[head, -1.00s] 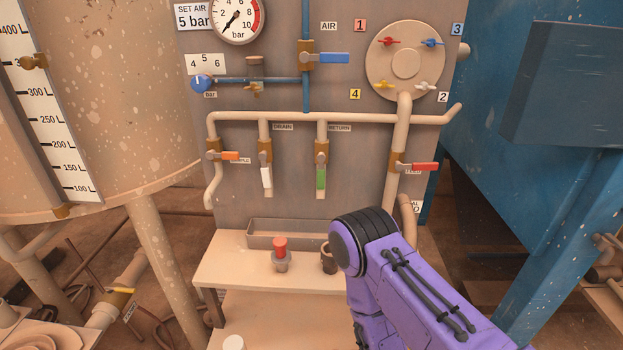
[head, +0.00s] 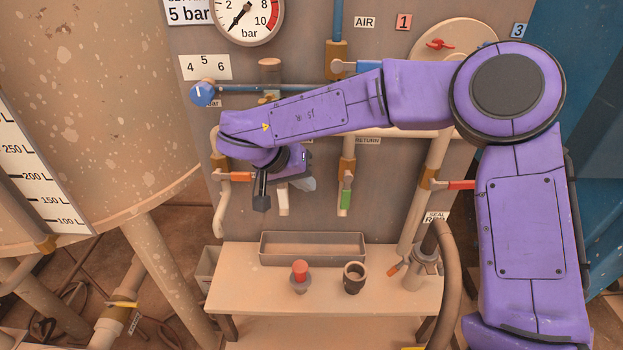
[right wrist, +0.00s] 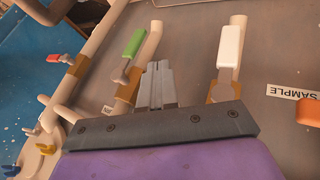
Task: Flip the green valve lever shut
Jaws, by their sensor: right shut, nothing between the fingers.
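The green valve lever (head: 345,199) hangs straight down, in line with its pipe, under the brass RETURN valve body (head: 346,168). In the right wrist view the green lever (right wrist: 133,43) lies just left of the fingertips, apart from them. My right arm hides part of the pipework. My left gripper is out of view.
An orange lever (head: 236,176) is at the left and a red lever (head: 461,185) at the right, partly behind my arm. Below, a bench (head: 240,285) carries a red-topped item (head: 300,273), a dark mug (head: 354,278) and a tray (head: 313,261).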

